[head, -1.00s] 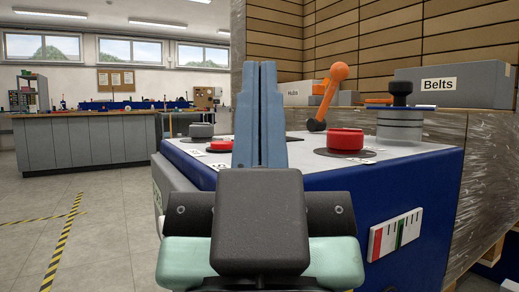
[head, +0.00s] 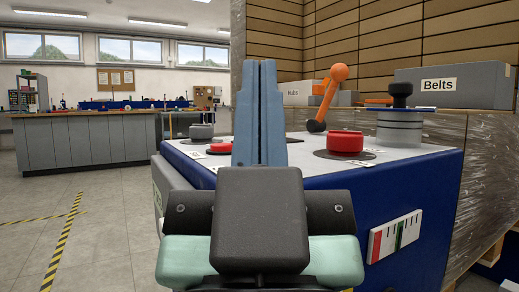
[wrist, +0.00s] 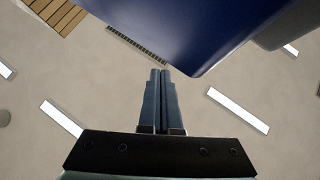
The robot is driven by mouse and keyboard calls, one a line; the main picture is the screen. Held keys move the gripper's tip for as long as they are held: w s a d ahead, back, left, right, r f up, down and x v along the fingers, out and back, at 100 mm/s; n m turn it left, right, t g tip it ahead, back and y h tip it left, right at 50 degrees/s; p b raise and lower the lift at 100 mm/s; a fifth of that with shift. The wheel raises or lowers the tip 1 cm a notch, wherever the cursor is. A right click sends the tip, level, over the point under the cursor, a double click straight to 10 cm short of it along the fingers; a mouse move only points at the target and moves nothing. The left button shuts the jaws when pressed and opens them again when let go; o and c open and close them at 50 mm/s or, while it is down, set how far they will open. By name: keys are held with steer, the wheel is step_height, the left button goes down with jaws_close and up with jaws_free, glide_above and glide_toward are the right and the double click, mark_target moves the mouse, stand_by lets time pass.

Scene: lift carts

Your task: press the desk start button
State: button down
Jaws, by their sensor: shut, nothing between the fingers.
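The blue desk (head: 335,205) stands just beyond my gripper, with a light grey control top. On the top are a large raised red button (head: 346,142) on a dark round base and a lower red button (head: 219,147) to the left. Small labels lie beside them, too small to read, so I cannot tell which is the start button. My gripper (head: 265,64) is shut and empty, its fingers pointing up, in front of the desk top in the picture, between the two red buttons. In the wrist view the fingers (wrist: 160,72) point toward the blue desk's edge (wrist: 200,62).
The top also holds a grey knob (head: 200,132), an orange lever (head: 328,97) and a grey cylinder with a black knob (head: 400,125). A Belts box (head: 455,84) stands behind right, on a wrapped stack (head: 435,180). The floor (head: 75,240) at left is open.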

step_height(320, 180, up, 12)
steer(key=p, duration=1.1)
steer(key=w+a+m+g+h+p, duration=0.15)
steer(key=w+m+g+p, duration=1.15)
steer(key=p, duration=2.2)
steer(key=s+f+g+h+p, duration=0.2)
steer(key=s+f+g+p, duration=0.2)
steer(key=p, duration=2.7)
steer(key=s+g, duration=0.2)
steer(key=s, duration=0.2)
steer(key=shift+d+f+m+p, duration=0.3)
steer(key=shift+d+m+p, duration=0.05)
steer(key=shift+d+m, duration=0.05)
